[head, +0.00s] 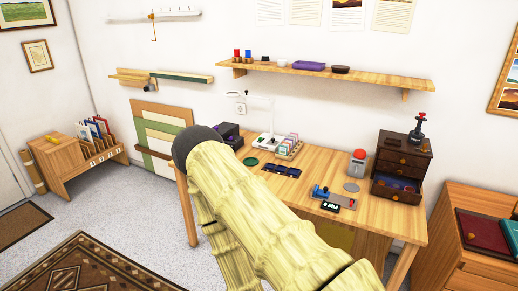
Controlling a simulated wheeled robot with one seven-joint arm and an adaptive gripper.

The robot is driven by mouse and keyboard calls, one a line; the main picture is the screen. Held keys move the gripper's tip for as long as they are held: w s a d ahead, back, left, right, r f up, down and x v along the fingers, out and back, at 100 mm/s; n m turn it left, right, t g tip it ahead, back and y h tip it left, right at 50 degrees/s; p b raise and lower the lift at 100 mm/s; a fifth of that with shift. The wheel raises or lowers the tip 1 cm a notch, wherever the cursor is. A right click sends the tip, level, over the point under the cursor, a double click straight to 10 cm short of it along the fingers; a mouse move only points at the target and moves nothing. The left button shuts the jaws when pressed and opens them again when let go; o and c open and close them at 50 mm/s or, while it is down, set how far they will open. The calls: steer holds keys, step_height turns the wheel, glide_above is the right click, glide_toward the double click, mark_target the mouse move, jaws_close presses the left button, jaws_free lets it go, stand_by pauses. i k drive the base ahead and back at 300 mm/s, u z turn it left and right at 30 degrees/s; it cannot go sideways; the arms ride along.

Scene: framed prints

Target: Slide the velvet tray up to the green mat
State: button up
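A small flat green disc, which looks like the green mat (251,161), lies on the wooden desk near its left end. A low dark blue piece with sections, probably the velvet tray (282,170), lies just right of it, with a narrow strip of wood seeming to show between them. The material is too small to tell. My pale yellow arm crosses the lower middle of the view and covers the desk's front left part. My gripper is not visible.
The desk (385,215) also holds a white lamp (268,137), a card holder (289,147), a blue device (321,192), a grey disc (351,187) and a dark drawer cabinet (402,158) with an open drawer. A purple tray (308,66) sits on the wall shelf.

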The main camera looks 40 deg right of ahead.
mark_target(291, 173)
steer(key=u, duration=0.2)
steer(key=i, duration=0.85)
steer(key=z, duration=0.7)
steer(key=i, duration=0.65)
steer(key=z, duration=0.8)
